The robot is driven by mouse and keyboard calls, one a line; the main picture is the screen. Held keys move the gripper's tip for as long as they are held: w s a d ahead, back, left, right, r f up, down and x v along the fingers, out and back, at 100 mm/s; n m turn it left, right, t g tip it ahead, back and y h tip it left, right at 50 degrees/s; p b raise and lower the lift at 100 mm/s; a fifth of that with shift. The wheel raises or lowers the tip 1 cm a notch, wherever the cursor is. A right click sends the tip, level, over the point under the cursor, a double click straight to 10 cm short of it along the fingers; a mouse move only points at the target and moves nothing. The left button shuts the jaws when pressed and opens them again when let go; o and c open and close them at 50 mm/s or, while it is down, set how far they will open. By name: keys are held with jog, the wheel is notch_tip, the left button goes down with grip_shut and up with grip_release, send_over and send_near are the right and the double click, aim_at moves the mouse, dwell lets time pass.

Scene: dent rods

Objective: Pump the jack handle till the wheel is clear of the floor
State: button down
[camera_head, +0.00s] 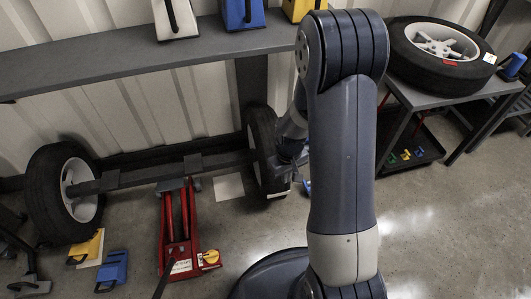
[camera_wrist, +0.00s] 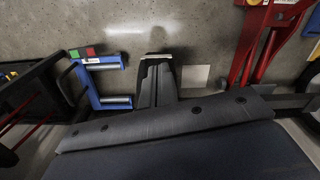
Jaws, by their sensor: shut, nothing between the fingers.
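In the head view the red jack (camera_head: 180,235) stands on the floor under the dark axle beam (camera_head: 140,176). Its dark handle (camera_head: 166,276) runs toward the bottom edge. The left wheel (camera_head: 45,195) and right wheel (camera_head: 258,135) are on the beam's ends; I cannot tell whether either touches the floor. My gripper (camera_head: 290,155) is beside the right wheel, apart from the handle and partly hidden by my arm. In the wrist view my gripper (camera_wrist: 157,62) is shut and empty above the floor; part of the red jack (camera_wrist: 258,45) shows at upper right.
Yellow (camera_head: 88,246) and blue (camera_head: 113,268) chocks lie left of the jack. A spare wheel (camera_head: 450,50) rests on a bench at right. A blue frame with rollers (camera_wrist: 88,82) lies left of my gripper in the wrist view. Floor at lower right is clear.

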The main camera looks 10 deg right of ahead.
notch_tip(320, 180, up, 8)
jog(key=p, duration=0.5)
jog(key=shift+p, duration=0.4)
jog(key=shift+f, duration=0.1)
jog(key=s+f+b, duration=0.3)
jog(key=f+b, duration=0.3)
jog(key=f, duration=0.1)
jog(key=s+f+b, duration=0.2)
jog(key=f+b, duration=0.3)
jog(key=f, duration=0.2)
jog(key=shift+s+d+b, duration=0.2)
jog(key=shift+s+b, duration=0.15)
jog(key=shift+s, duration=0.05)
